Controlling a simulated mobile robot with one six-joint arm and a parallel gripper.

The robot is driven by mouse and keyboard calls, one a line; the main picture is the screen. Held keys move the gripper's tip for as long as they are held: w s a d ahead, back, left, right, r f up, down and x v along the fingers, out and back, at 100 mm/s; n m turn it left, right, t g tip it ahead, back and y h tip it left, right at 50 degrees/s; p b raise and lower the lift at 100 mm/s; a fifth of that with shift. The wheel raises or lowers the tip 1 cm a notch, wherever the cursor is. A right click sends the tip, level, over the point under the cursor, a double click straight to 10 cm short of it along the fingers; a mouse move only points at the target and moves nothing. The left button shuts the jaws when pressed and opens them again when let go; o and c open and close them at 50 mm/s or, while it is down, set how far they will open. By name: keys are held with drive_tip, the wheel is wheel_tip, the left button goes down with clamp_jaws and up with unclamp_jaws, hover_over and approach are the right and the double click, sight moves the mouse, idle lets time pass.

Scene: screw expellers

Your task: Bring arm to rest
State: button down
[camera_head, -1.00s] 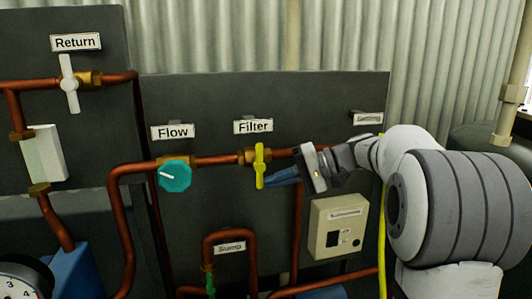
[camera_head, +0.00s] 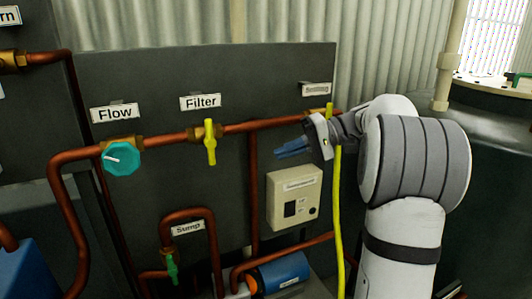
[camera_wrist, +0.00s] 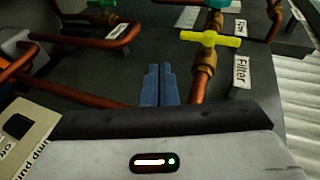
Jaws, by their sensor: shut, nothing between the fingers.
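My gripper (camera_head: 278,154) has blue fingers and is shut with nothing between them. In the head view it hangs in front of the dark panel (camera_head: 110,230), right of the yellow Filter valve handle (camera_head: 210,142) and apart from it. My arm (camera_head: 415,165) reaches in from the right, bent at a striped grey joint. In the wrist view the shut fingers (camera_wrist: 160,85) point toward the panel, with the yellow handle (camera_wrist: 211,39) beyond them to the right.
A teal Flow knob (camera_head: 121,158) and a green Sump valve (camera_head: 172,267) sit on copper pipes. A beige switch box (camera_head: 294,197) is below my gripper. A blue cylinder (camera_head: 284,271) lies low.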

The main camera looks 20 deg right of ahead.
drive_tip(key=s+a+f+m+g+h+p, duration=0.1)
drive_tip(key=s+a+f+h, duration=0.25)
drive_tip(key=s, duration=0.25)
drive_tip(key=s+a+f+m+h+p, duration=0.1)
drive_tip(key=s+a+f+h, duration=0.25)
drive_tip(key=s+a, duration=0.2)
drive_tip(key=s+d+f+n+t+h+p, duration=0.1)
drive_tip(key=s+f+h, duration=0.5)
drive_tip(key=s, duration=0.6)
drive_tip(key=shift+d+f+n+t+h+p, duration=0.4)
drive_tip(key=shift+d+f+n+p, duration=0.2)
drive_tip(key=shift+d, duration=0.1)
drive_tip(key=shift+s, duration=0.15)
